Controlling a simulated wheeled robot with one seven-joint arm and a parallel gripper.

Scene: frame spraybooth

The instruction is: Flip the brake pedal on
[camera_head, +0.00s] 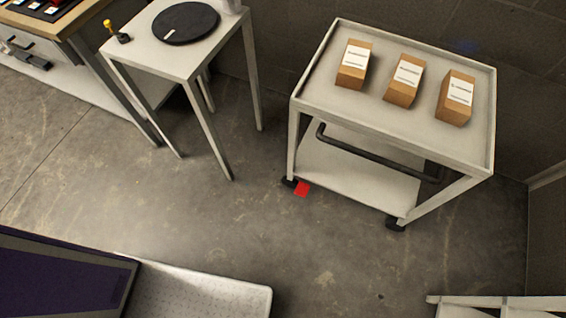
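A small red brake pedal (302,188) sits low at the near left caster of a white cart (345,195), close to the floor. It looks like a flat red tab beside the dark wheel (289,182). Its exact tilt is too small to tell. The cart has a top tray, a lower shelf and a dark bar between them. Another dark caster (396,224) shows at the near right leg. My gripper is not in view.
Three labelled cardboard boxes (354,70) stand on the cart's top. A small table (150,48) with a black disc (185,23) stands to the left, before a workbench (75,22). A white slatted object (500,305) is at the lower right. The floor (240,215) before the cart is clear.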

